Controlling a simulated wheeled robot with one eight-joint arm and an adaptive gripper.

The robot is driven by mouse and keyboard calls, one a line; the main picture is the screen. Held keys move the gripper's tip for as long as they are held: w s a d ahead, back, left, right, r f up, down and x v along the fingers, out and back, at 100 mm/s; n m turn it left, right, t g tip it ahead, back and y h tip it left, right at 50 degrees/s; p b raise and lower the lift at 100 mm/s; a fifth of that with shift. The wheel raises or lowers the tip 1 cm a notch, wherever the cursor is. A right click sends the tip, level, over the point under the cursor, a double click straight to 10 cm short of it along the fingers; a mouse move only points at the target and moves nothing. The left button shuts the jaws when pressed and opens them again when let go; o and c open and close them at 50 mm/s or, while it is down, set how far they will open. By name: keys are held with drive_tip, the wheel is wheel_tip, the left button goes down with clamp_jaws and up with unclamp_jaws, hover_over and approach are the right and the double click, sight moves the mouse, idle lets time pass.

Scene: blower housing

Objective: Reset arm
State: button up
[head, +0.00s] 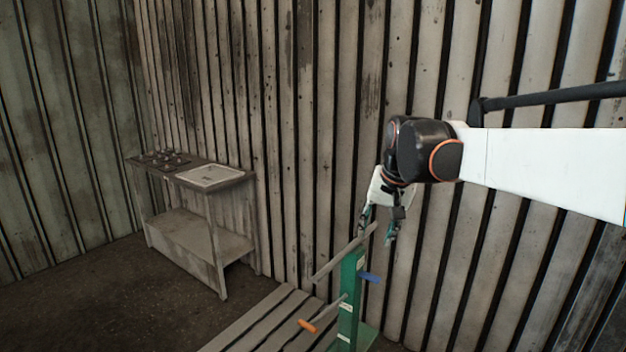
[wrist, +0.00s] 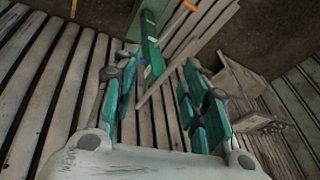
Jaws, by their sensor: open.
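My gripper (head: 379,224) hangs from my white arm at the right of the head view, pointing down. It is open, and nothing shows between its fingers. In the wrist view its two green-padded fingers (wrist: 160,110) stand wide apart. Below it in the head view is a green post (head: 349,305) with a grey bar (head: 343,255) across its top, a blue handle (head: 370,277) and an orange-ended lever (head: 308,326). The post also shows in the wrist view (wrist: 151,50). I cannot tell whether a fingertip touches the bar.
A grey table (head: 205,235) with a lower shelf stands at the left. A pale tray (head: 210,176) and several small dark round things (head: 164,159) are on it. A slatted pallet-like platform (head: 255,322) lies beside the post. A ribbed wall is close behind my arm. Open floor (head: 90,300) is at the lower left.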

drive_tip(key=s+d+f+n+t, duration=0.1)
drive_tip(key=s+f, duration=0.2)
drive_tip(key=s, duration=0.7)
drive_tip(key=s+d+f+n+t+b, duration=0.1)
drive_tip(key=s+f, duration=0.3)
drive_tip(key=s, duration=0.6)
drive_tip(key=s+d+f+n+t+h, duration=0.1)
drive_tip(key=s+d+f, duration=0.2)
drive_tip(key=s, duration=0.6)
drive_tip(key=shift+s+f+n, duration=0.4)
drive_tip(key=shift+f, duration=0.1)
